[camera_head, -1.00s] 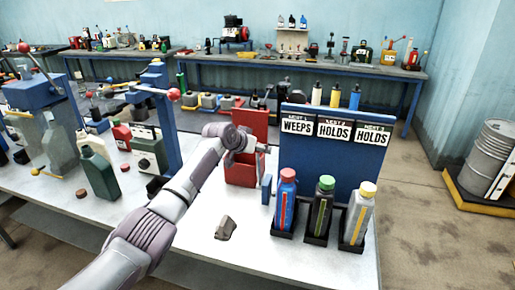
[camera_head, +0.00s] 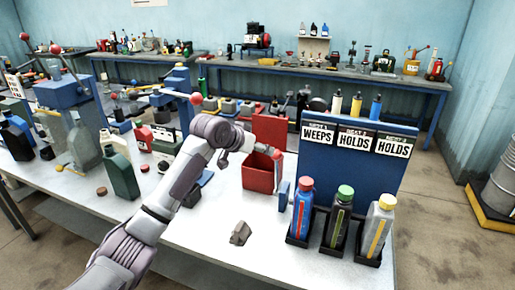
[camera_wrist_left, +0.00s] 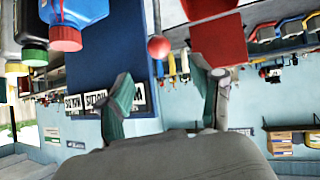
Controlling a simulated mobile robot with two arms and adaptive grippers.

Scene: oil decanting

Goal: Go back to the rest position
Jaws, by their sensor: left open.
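My left gripper (camera_head: 250,148) is small and partly blurred in the head view, at the end of the arm over the open red box (camera_head: 258,178). In the left wrist view its two fingers (camera_wrist_left: 165,92) are spread apart with nothing between them. Three bottles stand in dark holders on the table's right: a blue one with a red cap (camera_head: 303,205), a dark one with a green cap (camera_head: 340,218) and a grey one with a yellow cap (camera_head: 377,228). They hang upside down at the upper left of the wrist view. My right gripper is out of view.
A blue board (camera_head: 358,180) with signs WEEPS, HOLDS and HOLDS stands behind the bottles. A grey lump (camera_head: 240,233) lies on the white table (camera_head: 205,225). A green jug (camera_head: 119,176) and a blue press stand left. Bare tabletop lies at the front.

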